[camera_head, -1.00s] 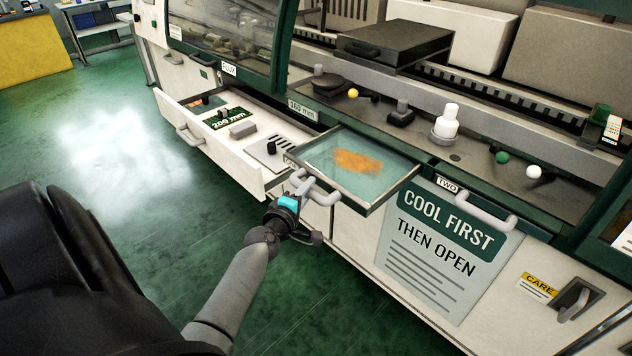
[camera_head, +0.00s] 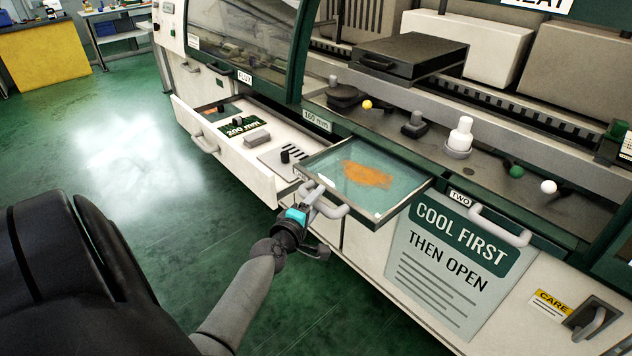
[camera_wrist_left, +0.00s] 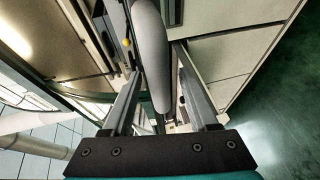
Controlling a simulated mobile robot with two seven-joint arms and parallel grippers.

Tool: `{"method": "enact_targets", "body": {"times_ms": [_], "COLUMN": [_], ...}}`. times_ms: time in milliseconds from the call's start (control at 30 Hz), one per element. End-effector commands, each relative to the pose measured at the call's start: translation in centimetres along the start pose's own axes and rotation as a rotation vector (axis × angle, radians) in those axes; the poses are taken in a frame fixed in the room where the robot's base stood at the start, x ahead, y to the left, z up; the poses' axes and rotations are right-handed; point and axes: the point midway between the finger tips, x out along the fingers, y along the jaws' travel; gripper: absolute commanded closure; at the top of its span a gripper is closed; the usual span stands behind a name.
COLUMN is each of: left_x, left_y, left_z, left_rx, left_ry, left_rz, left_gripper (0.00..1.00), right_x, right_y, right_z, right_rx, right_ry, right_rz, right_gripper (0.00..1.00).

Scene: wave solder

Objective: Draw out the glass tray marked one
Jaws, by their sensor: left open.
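The glass tray (camera_head: 402,198) stands drawn out from the green front of the machine, level, with an orange-brown patch on its pale pane. Its number mark cannot be read here. Its grey handle (camera_head: 338,211) is at the near edge. My left gripper (camera_head: 314,196) is at the left part of this handle, with its jaws open. In the left wrist view the handle bar (camera_wrist_left: 150,50) runs between the two parted fingers; whether either finger touches it I cannot tell. My right gripper is not in view.
An open white drawer (camera_head: 235,166) marked 200 mm stands just left of the tray. A second handle (camera_head: 500,226), labelled TWO, is to the right. A dark box (camera_head: 400,58) sits above on the machine. Green floor (camera_head: 130,240) in front is clear.

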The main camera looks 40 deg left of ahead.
Motion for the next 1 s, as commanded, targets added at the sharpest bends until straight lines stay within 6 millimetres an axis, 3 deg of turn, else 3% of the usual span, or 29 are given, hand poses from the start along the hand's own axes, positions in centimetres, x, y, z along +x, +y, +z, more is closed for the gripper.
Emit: {"method": "enact_targets", "body": {"times_ms": [267,1000], "left_x": [-1.3,-12.9], "left_y": [0.0,-0.1], "left_z": [0.0,0.0], "left_rx": [0.000,0.000], "left_ry": [0.000,-0.001], "left_rz": [-0.001,-0.002], "left_gripper": [0.41,0.41], "right_x": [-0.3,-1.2], "right_y": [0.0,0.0], "right_z": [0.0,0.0], "right_rx": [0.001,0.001], "right_ry": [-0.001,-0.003], "right_rz": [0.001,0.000], "right_gripper": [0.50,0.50]}}
